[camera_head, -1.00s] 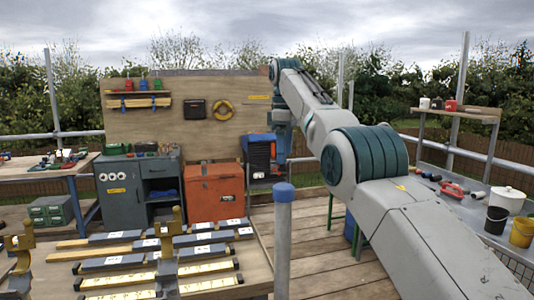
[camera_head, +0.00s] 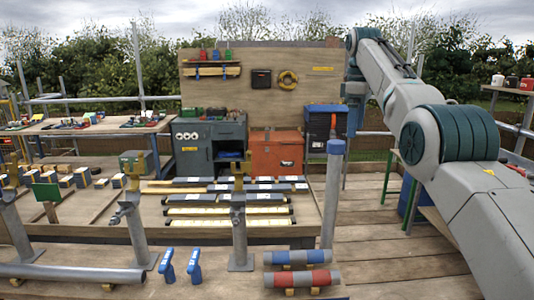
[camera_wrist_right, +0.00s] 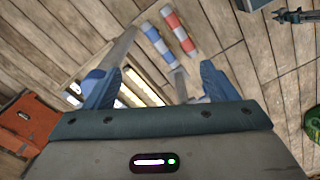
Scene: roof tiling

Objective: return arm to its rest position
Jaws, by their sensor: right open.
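My right arm comes in from the right edge of the head view, bends at a large dark green joint and reaches away to the back. Its gripper (camera_head: 355,120) hangs down at the far end, small and partly unclear, in front of the right side of the wooden board. In the right wrist view the two blue fingers of the right gripper (camera_wrist_right: 158,84) stand wide apart with nothing held between them. Wooden decking, a grey post and the striped rolls show beyond them. My left gripper is in neither view.
A blue-capped post (camera_head: 335,195) stands left of my right arm. Blue-banded (camera_head: 297,257) and red-banded (camera_head: 302,279) rolls lie at the front. An orange cabinet (camera_head: 276,152) and grey cabinet (camera_head: 194,150) stand behind the tile bench. Open decking (camera_head: 375,215) lies right of the post.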

